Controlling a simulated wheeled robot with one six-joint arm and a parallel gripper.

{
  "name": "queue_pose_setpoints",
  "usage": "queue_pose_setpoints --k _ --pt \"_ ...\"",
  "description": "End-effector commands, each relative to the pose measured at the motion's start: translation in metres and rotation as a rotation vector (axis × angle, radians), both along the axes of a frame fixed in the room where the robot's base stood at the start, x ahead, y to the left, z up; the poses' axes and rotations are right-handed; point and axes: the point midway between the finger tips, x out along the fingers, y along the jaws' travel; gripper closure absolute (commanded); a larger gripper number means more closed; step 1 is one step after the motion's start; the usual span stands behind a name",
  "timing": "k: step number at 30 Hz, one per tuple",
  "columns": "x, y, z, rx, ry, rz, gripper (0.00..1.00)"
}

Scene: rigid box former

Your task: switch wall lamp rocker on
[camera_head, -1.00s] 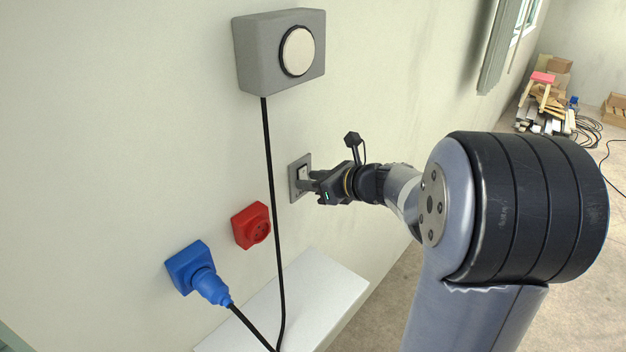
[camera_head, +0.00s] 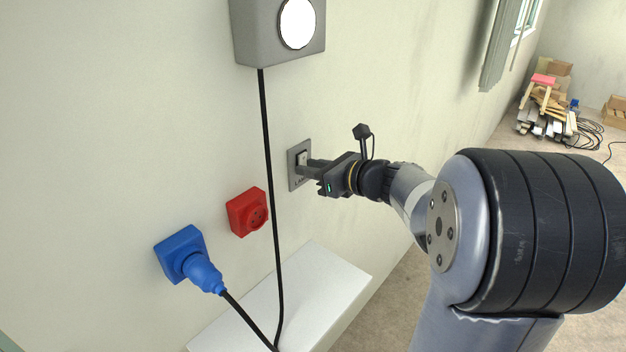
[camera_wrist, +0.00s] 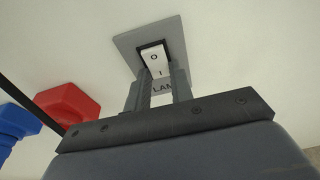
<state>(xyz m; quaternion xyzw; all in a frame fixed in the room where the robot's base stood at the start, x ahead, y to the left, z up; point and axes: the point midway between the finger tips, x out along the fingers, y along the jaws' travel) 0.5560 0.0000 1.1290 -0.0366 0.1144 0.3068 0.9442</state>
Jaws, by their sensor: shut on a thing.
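The wall rocker switch (camera_head: 301,157) sits in a grey plate (camera_head: 293,177) on the wall. In the wrist view the white rocker (camera_wrist: 153,58) shows the marks O and I, with a partly hidden label reading "LA…" (camera_wrist: 161,88) below. My gripper (camera_head: 304,166) is at the plate, its fingertips at the lower part of the rocker, one on each side, shut on it. The fingers hide part of the plate and label. The wall lamp, a grey box (camera_head: 262,40) with a round disc (camera_head: 297,23), is above; its disc glows bright white.
A black cable (camera_head: 269,170) hangs from the lamp box, left of the switch. A red socket (camera_head: 247,212) and a blue socket with a blue plug (camera_head: 203,273) are lower left. A white ledge (camera_head: 325,285) juts out below. Clutter (camera_head: 550,110) lies far right.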

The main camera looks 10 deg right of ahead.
Motion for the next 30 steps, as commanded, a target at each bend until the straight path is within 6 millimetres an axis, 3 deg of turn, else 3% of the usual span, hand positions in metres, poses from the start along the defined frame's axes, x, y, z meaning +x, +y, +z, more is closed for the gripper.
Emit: queue_pose_setpoints --k 3,21,22,30 --pt "0.0003 -0.0001 -0.0078 0.024 -0.036 -0.001 1.00" --pt "0.0000 -0.0001 -0.0028 0.063 -0.088 0.000 1.00" --pt "0.0000 -0.0001 -0.0028 0.063 -0.088 0.000 0.77" --pt "0.0001 -0.0001 -0.0029 0.063 -0.088 0.000 0.56"
